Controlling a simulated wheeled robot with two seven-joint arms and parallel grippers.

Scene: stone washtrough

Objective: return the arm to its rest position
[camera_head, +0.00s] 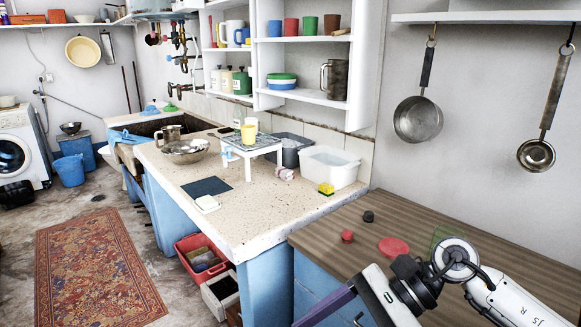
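My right arm (508,302) comes in from the lower right, over the wooden countertop. Its black wrist joint (412,282) leads to the white body of my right gripper (352,302) at the bottom edge. A dark bar runs from that body down and left past the counter's front edge. The fingertips are not clearly seen and the bottom of the picture cuts the hand off, so I cannot tell whether it is open or shut. Nothing is visibly held. My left arm and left gripper are not in view.
On the wooden counter (460,232), a red disc (394,247), a small red piece (347,235) and a black one (368,216) lie near my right arm. Pans (418,118) hang above.

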